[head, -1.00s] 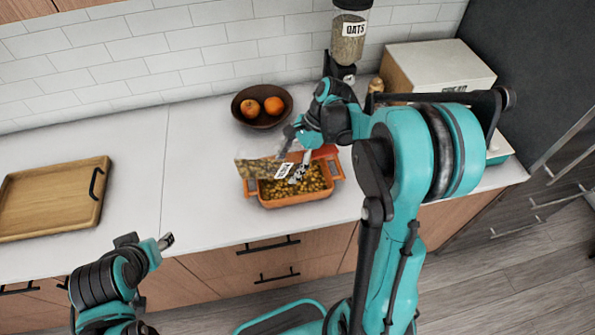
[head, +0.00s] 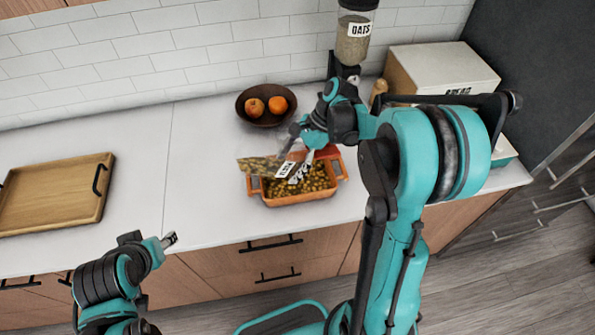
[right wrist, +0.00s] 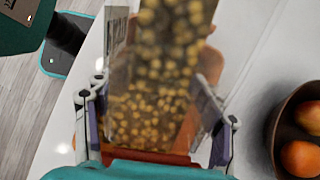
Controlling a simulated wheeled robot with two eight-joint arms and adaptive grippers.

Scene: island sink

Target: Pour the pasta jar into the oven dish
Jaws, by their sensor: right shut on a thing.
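The pasta jar (head: 258,165) is a clear container with a white label, tipped on its side above the oven dish, with pasta pieces inside. My right gripper (head: 299,150) is shut on it; in the right wrist view the jar (right wrist: 165,50) sits between the fingers (right wrist: 157,130). The orange oven dish (head: 300,200) stands on the counter below and holds many yellowish pasta pieces. Whether pieces are falling is too small to tell. My left gripper (head: 169,240) is empty in front of the counter edge, far from the dish; its finger gap is unclear.
A dark bowl (head: 264,121) with two orange fruits stands behind the dish. An oats dispenser (head: 353,40), a wooden shaker (head: 379,90) and a bread box (head: 440,72) stand at the back right. A wooden tray (head: 55,195) lies left. The counter between tray and dish is clear.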

